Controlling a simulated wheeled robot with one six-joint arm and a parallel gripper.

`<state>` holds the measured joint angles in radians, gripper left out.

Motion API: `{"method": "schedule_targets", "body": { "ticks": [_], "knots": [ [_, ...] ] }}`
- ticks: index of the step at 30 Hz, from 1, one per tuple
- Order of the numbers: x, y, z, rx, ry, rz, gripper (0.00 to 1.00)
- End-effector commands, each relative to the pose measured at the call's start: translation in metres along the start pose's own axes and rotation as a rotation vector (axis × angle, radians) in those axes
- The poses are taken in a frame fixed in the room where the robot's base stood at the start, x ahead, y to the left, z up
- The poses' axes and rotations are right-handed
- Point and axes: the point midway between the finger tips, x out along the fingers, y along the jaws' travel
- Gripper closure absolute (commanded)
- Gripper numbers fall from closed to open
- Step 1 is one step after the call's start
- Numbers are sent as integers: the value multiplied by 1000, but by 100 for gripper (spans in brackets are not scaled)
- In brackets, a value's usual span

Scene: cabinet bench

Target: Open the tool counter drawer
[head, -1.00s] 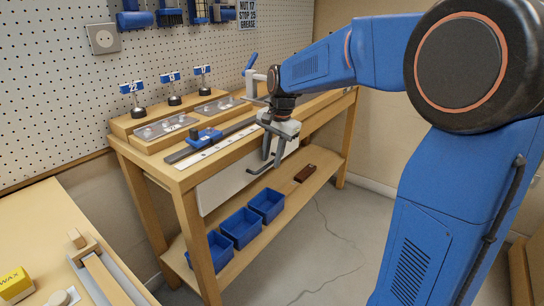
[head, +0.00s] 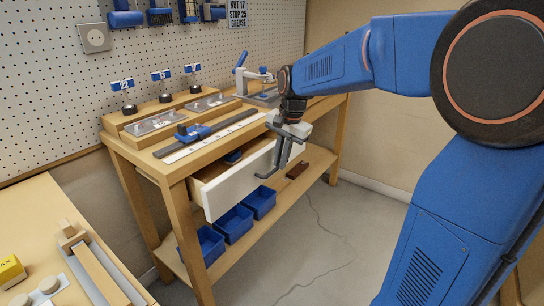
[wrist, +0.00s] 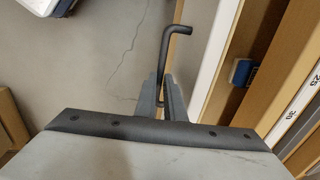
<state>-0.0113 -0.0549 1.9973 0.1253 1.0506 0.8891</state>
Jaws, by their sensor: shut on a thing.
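The tool counter drawer (head: 237,186) has a white front and stands partly pulled out of the wooden bench. Its wooden inside and a small blue item (head: 233,156) in it show in the head view. My gripper (head: 280,166) is at the drawer front, shut on the dark bar handle (head: 268,176). In the wrist view the two fingers (wrist: 171,105) close around the handle (wrist: 177,30), whose bent end sticks out beyond them. The white drawer front (wrist: 212,65) runs beside the fingers, with the open drawer to its right.
Blue bins (head: 233,224) and a brown block (head: 298,170) sit on the lower shelf. The bench top (head: 150,156) carries a ruler, a blue slider, metal trays and numbered stands. Another table (head: 40,215) is at the lower left. The floor before the drawer is clear.

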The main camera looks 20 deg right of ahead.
Motion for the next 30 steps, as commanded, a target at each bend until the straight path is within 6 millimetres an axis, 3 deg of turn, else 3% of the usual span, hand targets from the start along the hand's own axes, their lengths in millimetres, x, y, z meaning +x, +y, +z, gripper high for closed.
{"method": "schedule_targets", "body": {
  "ticks": [9, 15, 21, 30],
  "knots": [
    [-17, 87, 1, 6, 1, 0, 100],
    [-24, 129, 1, 5, 1, 1, 100],
    [-30, 158, 2, 3, 0, 1, 100],
    [-33, 174, 2, 1, 0, 0, 100]
  ]
}}
